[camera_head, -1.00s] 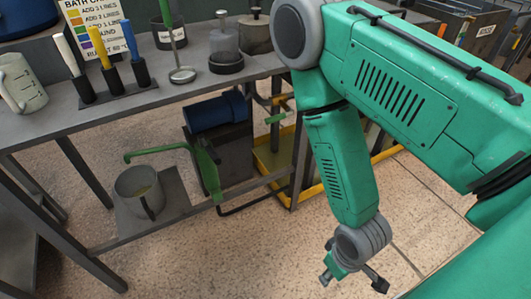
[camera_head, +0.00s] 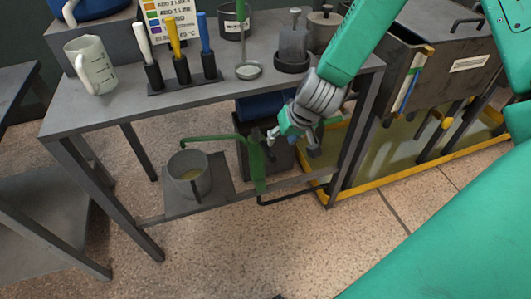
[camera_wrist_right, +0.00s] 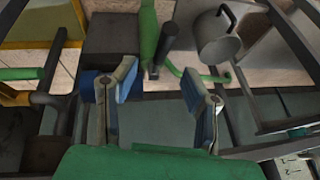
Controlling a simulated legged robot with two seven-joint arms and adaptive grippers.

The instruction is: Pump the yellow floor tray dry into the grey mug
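The yellow floor tray (camera_head: 428,167) lies on the floor at the right and holds murky yellowish liquid. The grey mug (camera_head: 180,188) stands upright on the low shelf under the spout of the green pump (camera_head: 257,168), with some yellowish contents. The mug (camera_wrist_right: 214,50) and pump (camera_wrist_right: 149,30) also show in the right wrist view. My right gripper (camera_head: 293,140) is beside the bench front, overlapping the pump area. In the wrist view its fingers (camera_wrist_right: 160,78) are apart with nothing gripped between them. Part of a green lever (camera_head: 327,122) shows just right of it. My left gripper is not in view.
The bench top (camera_head: 120,113) above holds a measuring jug (camera_head: 91,66), several coloured-handled tools and several pots. A blue cylinder (camera_head: 258,107) sits behind the gripper. The bench legs and a dark tank (camera_head: 440,50) crowd the right. The front floor is clear.

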